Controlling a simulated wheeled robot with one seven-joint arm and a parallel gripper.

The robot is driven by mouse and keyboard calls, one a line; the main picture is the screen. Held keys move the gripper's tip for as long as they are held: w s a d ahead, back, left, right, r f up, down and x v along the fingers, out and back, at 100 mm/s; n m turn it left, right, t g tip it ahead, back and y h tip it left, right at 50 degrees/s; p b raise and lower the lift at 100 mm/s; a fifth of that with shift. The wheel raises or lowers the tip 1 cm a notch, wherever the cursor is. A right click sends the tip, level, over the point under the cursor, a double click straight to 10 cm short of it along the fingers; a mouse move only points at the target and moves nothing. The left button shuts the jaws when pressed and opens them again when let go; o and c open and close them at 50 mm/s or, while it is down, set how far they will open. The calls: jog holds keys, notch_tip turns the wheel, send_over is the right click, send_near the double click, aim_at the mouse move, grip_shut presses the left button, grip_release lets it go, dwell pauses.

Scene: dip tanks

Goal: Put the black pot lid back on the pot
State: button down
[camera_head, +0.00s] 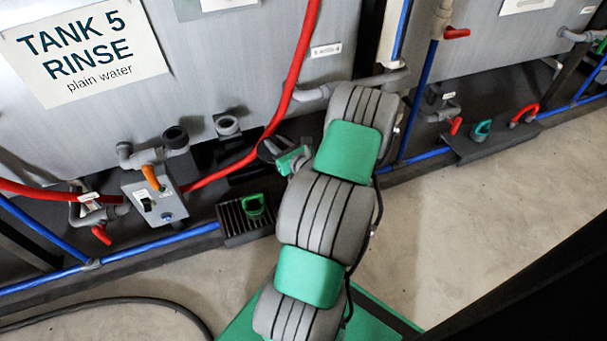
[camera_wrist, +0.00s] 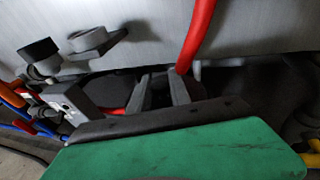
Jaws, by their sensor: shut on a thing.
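My gripper (camera_head: 282,156) is mostly behind my arm in the head view, in front of the tank's lower edge. It is shut on a dark round thing, which looks like the black pot lid (camera_head: 267,149). In the wrist view my gripper's two fingers (camera_wrist: 162,78) have the dark lid (camera_wrist: 161,93) between them, partly hidden. A grey pot (camera_head: 227,125) with an uncovered-looking round top stands on the tank front, left of my gripper; it also shows in the wrist view (camera_wrist: 91,40). My gripper is apart from it.
Another grey fitting with a black top (camera_head: 176,138) stands left of the pot. A red hose (camera_head: 285,100) runs down close to my gripper. A control box (camera_head: 154,198) with an orange lever and a black grate (camera_head: 235,222) with a green handle sit below.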

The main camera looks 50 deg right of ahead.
jog(key=s+d+f+m+g+h, duration=0.2)
jog(key=s+d+f+m+h, duration=0.15)
jog(key=s+d, duration=0.45)
jog(key=s+d+f+m+g+h, duration=0.2)
jog(key=s+d+f+h, duration=0.15)
jog(key=s+d, duration=0.45)
jog(key=shift+y, duration=0.3)
jog(key=w+a+f+b, duration=0.1)
jog(key=w+f, duration=0.2)
jog(key=w, duration=0.1)
jog(key=w+a+f+b, duration=0.2)
jog(key=w+f, duration=0.1)
jog(key=w, duration=0.1)
jog(key=w+a+f+b, duration=0.2)
jog(key=w+f, duration=0.1)
jog(key=w, duration=0.1)
jog(key=shift+w+f, duration=0.15)
jog(key=shift+f, duration=0.1)
jog(key=f+b, duration=0.1)
jog(key=f, duration=0.1)
jog(key=f+b, duration=0.1)
jog(key=f, duration=0.1)
jog(key=shift+w+a+b, duration=0.2)
jog(key=shift+w+b, duration=0.1)
jog(key=shift+r, duration=0.2)
